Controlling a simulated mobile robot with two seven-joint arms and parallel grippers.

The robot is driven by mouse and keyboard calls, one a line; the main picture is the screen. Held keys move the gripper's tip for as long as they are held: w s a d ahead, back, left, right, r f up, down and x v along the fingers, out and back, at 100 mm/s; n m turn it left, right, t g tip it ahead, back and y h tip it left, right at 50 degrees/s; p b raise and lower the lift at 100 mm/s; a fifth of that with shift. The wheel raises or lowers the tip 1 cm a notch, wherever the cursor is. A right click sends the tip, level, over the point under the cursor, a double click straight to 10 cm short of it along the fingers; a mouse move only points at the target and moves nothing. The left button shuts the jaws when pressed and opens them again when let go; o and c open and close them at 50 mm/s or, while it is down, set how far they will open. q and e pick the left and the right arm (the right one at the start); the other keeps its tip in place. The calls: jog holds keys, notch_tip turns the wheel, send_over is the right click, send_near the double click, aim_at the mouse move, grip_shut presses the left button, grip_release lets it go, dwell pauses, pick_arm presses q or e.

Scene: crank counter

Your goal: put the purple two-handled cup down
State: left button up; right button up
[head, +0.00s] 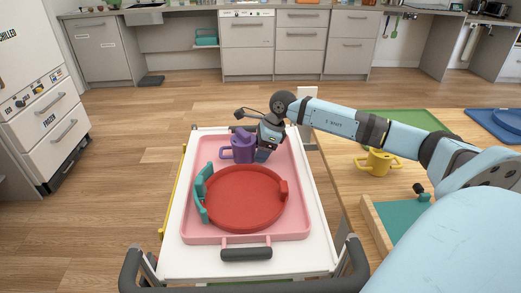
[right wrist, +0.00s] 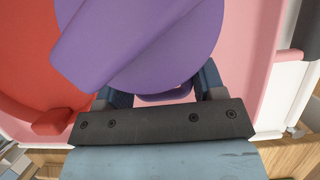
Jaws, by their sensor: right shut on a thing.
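The purple two-handled cup (head: 240,151) is at the far end of the pink tray (head: 292,218), behind the red round dish (head: 243,198). It looks upright; I cannot tell whether its base touches the tray. My right gripper (head: 257,150) is at the cup's right side, shut on one handle. In the right wrist view the cup (right wrist: 140,40) fills the top middle, and its near handle (right wrist: 165,96) lies between the fingers of the gripper (right wrist: 162,92). My left gripper is not in view.
The pink tray lies on a white cart (head: 176,222) with a dark front handle. A teal curved piece (head: 202,190) stands at the dish's left edge. On the wooden table (head: 345,165) at right are a yellow cup (head: 377,162) and a green mat (head: 405,122).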

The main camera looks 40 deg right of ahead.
jog(key=o, duration=1.1)
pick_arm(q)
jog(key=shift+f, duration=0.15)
pick_arm(e)
jog(key=shift+r, duration=0.2)
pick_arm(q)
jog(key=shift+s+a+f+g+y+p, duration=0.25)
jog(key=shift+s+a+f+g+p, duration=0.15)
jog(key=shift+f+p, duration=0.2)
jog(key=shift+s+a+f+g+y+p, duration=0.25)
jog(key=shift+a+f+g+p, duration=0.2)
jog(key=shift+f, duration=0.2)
pick_arm(e)
jog(key=shift+v, duration=5.85)
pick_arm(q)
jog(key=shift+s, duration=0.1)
